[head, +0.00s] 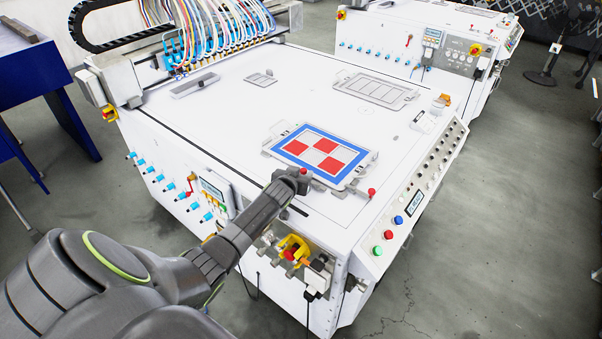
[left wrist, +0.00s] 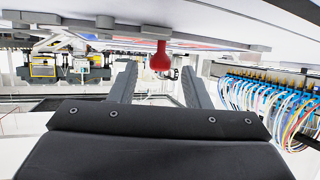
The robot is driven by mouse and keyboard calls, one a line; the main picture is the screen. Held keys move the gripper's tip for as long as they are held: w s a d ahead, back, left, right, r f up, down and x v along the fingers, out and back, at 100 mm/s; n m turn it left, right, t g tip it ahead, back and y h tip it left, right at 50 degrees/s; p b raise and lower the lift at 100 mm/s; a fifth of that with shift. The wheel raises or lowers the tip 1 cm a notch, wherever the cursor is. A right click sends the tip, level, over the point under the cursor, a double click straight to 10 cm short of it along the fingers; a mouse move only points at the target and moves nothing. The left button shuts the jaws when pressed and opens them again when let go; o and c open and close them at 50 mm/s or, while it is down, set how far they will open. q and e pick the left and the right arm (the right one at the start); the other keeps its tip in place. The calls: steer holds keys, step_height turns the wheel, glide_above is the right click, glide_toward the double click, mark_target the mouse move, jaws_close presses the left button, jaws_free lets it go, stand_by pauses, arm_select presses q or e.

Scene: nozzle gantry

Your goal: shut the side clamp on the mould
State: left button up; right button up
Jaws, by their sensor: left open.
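The mould (head: 360,166) is a grey frame with a blue border around red and white squares, flat on the white machine table. A red clamp knob (head: 304,172) is at its near edge, beside my left gripper (head: 295,179). In the left wrist view the red knob (left wrist: 160,57) lies across the gap between the two spread fingers of my left gripper (left wrist: 158,80), with space on both sides. Whether the fingers touch it I cannot tell. A second red knob (head: 371,192) stands at the mould's near right corner. My right gripper is out of view.
Flat grey plates (head: 375,90) lie farther back on the table. A gantry with coloured hoses (head: 205,35) stands at the back left. A sloped button panel (head: 425,185) runs along the right edge. Yellow and red switch gear (head: 292,250) sits on the front below my arm.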

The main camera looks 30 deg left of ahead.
arm_select(q)
steer(key=shift+w+a+f, duration=0.1)
steer(key=shift+w+f, duration=0.05)
steer(key=shift+w, duration=0.3)
jaws_close()
